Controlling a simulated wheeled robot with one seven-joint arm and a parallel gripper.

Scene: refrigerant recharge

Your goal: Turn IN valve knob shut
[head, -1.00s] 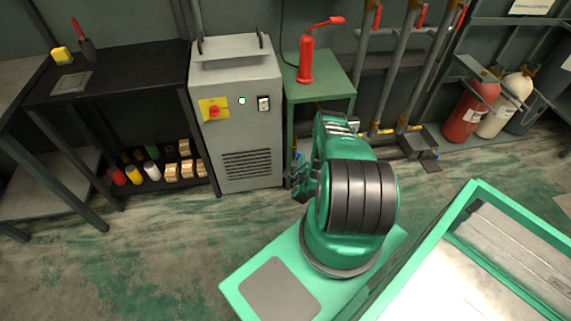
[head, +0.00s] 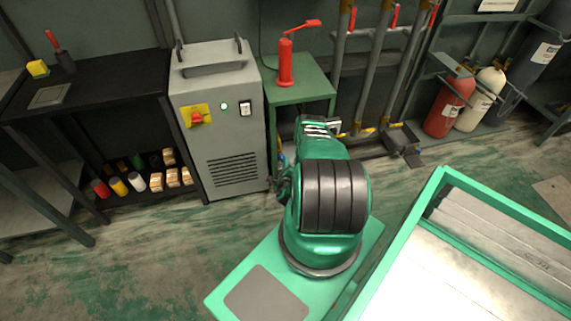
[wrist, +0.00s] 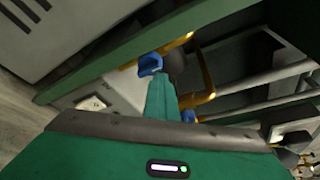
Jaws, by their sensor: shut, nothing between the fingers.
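A small blue knob (wrist: 150,64) shows in the wrist view just beyond the tip of my gripper (wrist: 161,82). A dark rounded part (wrist: 176,64) sits right beside the knob. I cannot read any label, so I cannot tell whether this is the IN valve knob. My gripper's green fingers are together and empty, pointing at the gap between the knob and the dark part. I cannot tell whether they touch. In the head view my gripper (head: 278,184) is small, low beside the green table, with a blue spot (head: 281,159) just above it. My arm hides part of that area.
A grey cabinet (head: 219,150) with a red switch (head: 197,118) stands left of my gripper. A green table (head: 301,84) carries a red pump-like tool (head: 286,62). Vertical pipes and gas cylinders (head: 449,107) stand to the right. Open floor lies at the front left.

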